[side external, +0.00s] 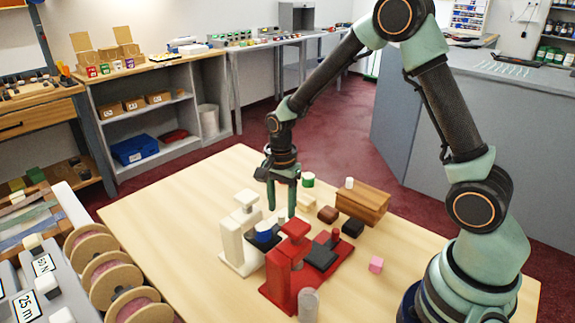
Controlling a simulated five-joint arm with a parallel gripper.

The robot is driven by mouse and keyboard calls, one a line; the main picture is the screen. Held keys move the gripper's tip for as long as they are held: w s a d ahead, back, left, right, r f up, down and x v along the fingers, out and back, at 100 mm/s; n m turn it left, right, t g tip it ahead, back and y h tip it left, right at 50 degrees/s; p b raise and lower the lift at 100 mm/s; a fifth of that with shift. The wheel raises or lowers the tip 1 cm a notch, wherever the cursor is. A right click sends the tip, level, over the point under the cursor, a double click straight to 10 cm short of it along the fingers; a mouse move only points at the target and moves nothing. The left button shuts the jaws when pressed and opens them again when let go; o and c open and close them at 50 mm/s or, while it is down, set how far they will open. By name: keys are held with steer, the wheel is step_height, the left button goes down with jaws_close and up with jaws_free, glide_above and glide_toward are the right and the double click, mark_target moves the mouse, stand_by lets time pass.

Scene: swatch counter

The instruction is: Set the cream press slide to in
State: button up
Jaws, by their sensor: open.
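The cream press (235,250) stands upright near the middle front of the table. Its dark slide plate (258,246) sticks out to the right of the cream column, and a blue round piece (264,233) sits on it. A small grey knob (281,220) shows at the plate's right end; whether it is fixed to the slide I cannot tell. My gripper (282,210) points down just above this knob, with its two fingers apart and nothing seen between them. Contact with the knob cannot be told.
A red press (283,278) with its dark slide (322,257) and red knob stands close on the right. A grey cylinder (308,304) is in front of it. Behind are a wooden box (362,204), small blocks and a green-and-white cylinder (308,180). The table's left back is clear.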

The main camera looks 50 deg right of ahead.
steer(key=shift+f, duration=1.05)
jaws_close()
stand_by(0.7)
